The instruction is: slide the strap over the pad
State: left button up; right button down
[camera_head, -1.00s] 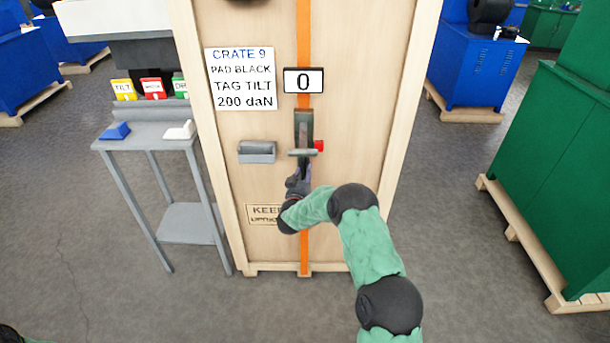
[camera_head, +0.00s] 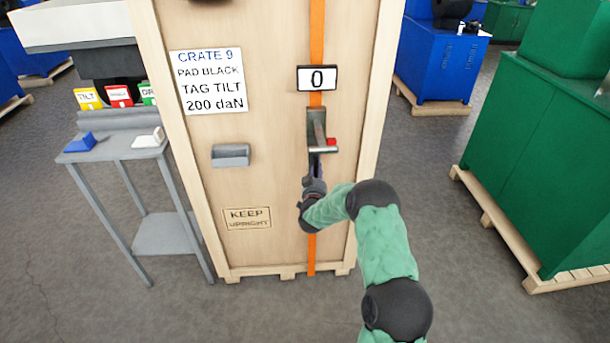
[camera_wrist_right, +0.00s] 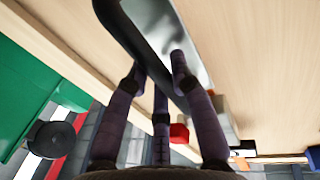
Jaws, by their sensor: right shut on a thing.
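The orange strap (camera_head: 317,40) runs down the front of the wooden crate (camera_head: 273,120), right of its middle. A ratchet (camera_head: 317,126) with a metal handle sits on it, below a display reading 0 (camera_head: 317,79). My right gripper (camera_head: 317,168) is at the ratchet's lower end, shut on the ratchet. In the wrist view its fingers (camera_wrist_right: 160,85) close around the metal ratchet part (camera_wrist_right: 150,30). A black thing (camera_head: 202,2) on the crate is cut off by the top edge; I cannot tell whether it is the pad. My left gripper is out of view.
A grey block (camera_head: 231,155) is fixed left of the strap. A grey stand (camera_head: 118,148) at the left bears a blue piece (camera_head: 80,143), a white piece (camera_head: 148,138) and coloured tags (camera_head: 120,96). Green cabinets (camera_head: 540,160) stand to the right, with open floor between.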

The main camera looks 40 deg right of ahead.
jog(key=shift+s+d, duration=0.1)
jog(key=shift+d, duration=0.1)
jog(key=c, duration=1.1)
grip_release()
jog(key=shift+s+d, duration=0.1)
jog(key=shift+d, duration=0.05)
jog(key=shift+o, duration=0.2)
jog(key=v, duration=1.2)
